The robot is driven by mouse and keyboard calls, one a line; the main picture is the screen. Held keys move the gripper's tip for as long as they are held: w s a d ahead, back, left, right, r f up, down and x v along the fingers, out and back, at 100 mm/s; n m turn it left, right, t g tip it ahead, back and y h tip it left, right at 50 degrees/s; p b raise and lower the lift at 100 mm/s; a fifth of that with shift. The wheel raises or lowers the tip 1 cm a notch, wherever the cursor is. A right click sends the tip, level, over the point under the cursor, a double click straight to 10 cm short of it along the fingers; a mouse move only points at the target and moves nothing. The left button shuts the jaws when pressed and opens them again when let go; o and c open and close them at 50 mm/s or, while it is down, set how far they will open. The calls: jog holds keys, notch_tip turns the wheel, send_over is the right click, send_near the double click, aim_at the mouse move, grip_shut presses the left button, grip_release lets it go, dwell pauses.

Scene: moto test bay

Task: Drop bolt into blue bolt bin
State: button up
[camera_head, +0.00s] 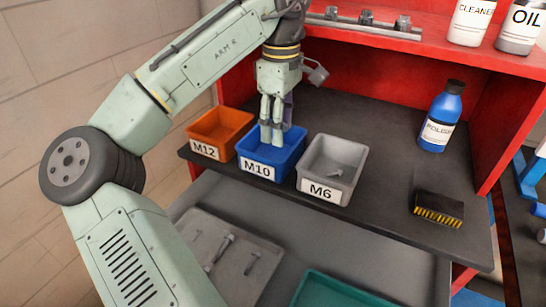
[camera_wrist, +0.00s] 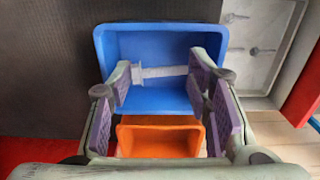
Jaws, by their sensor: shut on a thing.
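The blue bolt bin (camera_head: 254,172), labelled M10, stands on the dark shelf between an orange bin and a grey bin. My gripper (camera_head: 272,138) points down over it, with the fingertips at or within its opening. In the wrist view the bolt (camera_wrist: 162,72) is grey and lies crosswise between the purple-padded fingers of my gripper (camera_wrist: 160,82), against the inside of the blue bin (camera_wrist: 118,30). My gripper is shut on the bolt. The bolt is hidden in the head view. I cannot tell its exact height above the bin floor.
The orange M12 bin (camera_head: 221,122) is close on the left and the grey M6 bin (camera_head: 350,150) close on the right. A grey tray (camera_head: 205,225) with several bolts lies lower.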

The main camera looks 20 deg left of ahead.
jog(key=shift+f, duration=0.4)
jog(key=o, duration=1.2)
jog(key=shift+r, duration=0.1)
notch_tip(320, 180, up, 12)
